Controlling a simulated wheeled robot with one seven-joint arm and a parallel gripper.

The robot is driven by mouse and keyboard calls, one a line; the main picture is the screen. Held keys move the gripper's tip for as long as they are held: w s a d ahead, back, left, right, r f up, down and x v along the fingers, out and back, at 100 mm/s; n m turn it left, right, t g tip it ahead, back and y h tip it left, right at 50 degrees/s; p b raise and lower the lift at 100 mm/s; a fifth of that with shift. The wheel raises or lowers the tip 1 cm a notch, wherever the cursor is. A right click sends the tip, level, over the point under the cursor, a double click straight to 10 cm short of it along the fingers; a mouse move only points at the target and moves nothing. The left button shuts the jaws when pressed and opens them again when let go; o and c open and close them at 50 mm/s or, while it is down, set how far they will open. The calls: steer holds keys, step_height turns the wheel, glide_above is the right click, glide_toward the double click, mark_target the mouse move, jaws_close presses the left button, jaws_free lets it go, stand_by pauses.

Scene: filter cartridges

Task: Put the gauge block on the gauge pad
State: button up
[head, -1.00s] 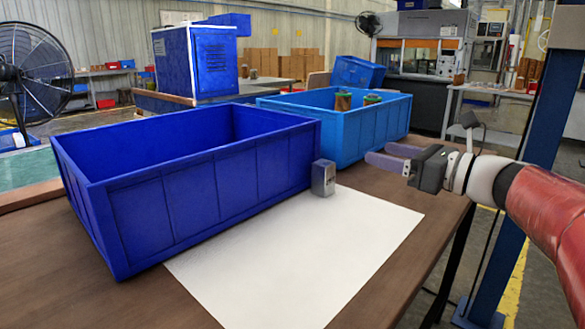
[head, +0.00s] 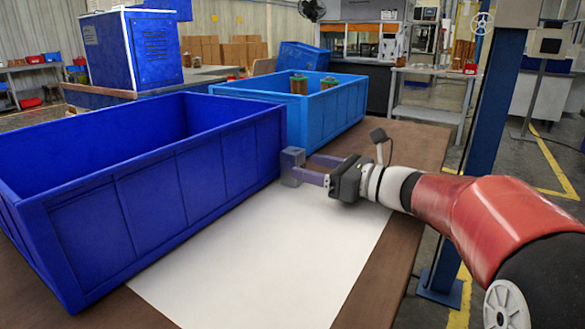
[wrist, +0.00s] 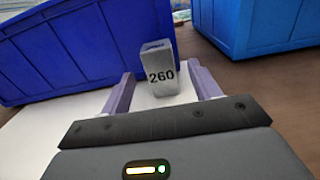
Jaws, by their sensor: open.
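In the wrist view the gauge block (wrist: 160,72) shows the number 260. It stands at the far end of a flat white sheet (head: 260,260), the only pad-like thing in view; I cannot tell if this is the gauge pad. My gripper (head: 304,167) is open, low over the sheet, pointing at the block. In the wrist view its fingers (wrist: 160,76) lie on either side of the block, with gaps showing.
The dark blue bin (head: 150,200) stands close on the block's left and looks empty inside where visible. Brown table (head: 408,148) is bare at the right. A blue post (head: 480,150) rises beyond the table's right edge.

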mark_target(301, 163)
steer(key=x, duration=0.5)
steer(key=shift+a, duration=0.1)
steer(key=c, duration=1.2)
jaws_close()
steer(key=shift+r, duration=0.15)
